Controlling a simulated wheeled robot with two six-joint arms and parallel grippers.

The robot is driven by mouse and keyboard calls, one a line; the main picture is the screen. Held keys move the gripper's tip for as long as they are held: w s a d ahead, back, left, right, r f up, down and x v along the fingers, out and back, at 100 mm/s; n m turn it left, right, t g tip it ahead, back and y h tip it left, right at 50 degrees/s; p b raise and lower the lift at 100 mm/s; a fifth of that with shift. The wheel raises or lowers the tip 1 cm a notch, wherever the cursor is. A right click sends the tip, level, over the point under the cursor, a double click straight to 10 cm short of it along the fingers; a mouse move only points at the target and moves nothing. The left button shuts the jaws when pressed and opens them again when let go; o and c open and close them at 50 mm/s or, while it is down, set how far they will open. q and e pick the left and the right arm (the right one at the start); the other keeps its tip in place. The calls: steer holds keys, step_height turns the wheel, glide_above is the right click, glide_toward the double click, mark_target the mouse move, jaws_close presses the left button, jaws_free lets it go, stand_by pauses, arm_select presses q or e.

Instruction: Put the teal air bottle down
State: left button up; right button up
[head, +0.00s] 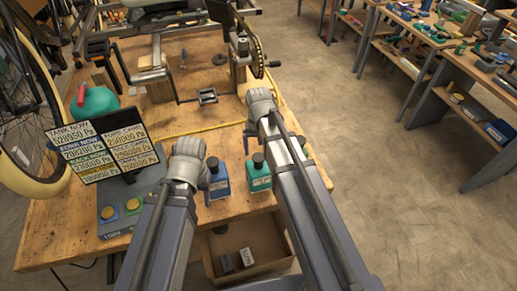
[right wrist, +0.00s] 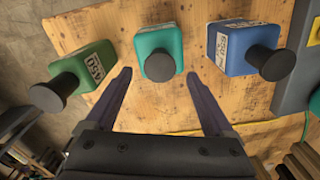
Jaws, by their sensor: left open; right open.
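The teal air bottle (head: 257,172) with its black cap stands upright on the wooden bench near its front edge. In the right wrist view the teal bottle (right wrist: 160,45) lies between and just beyond the two spread fingers of my right gripper (right wrist: 160,75). The fingers are apart from it on both sides. In the head view my right gripper (head: 249,131) is mostly hidden by its own wrist. My left gripper (head: 190,165) hangs over the bench beside the blue bottle, open, its fingers mostly hidden.
A blue bottle (head: 217,180) and a green bottle (right wrist: 85,68) stand on either side of the teal one. A pressure display board (head: 100,147) and a box with yellow buttons (head: 120,215) are at the left. An open cardboard box (head: 250,252) sits below the bench edge.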

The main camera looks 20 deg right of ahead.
step_height(320, 180, up, 7)
steer(key=p, duration=0.5)
steer(key=s+a+n+h, duration=0.1)
steer(key=s+a+n, duration=0.5)
steer(key=s+a, duration=0.4)
steer(key=s, duration=0.4)
steer(key=shift+a+f, duration=0.2)
steer(key=shift+a, duration=0.05)
steer(key=shift+s, duration=0.1)
stand_by(2.0)
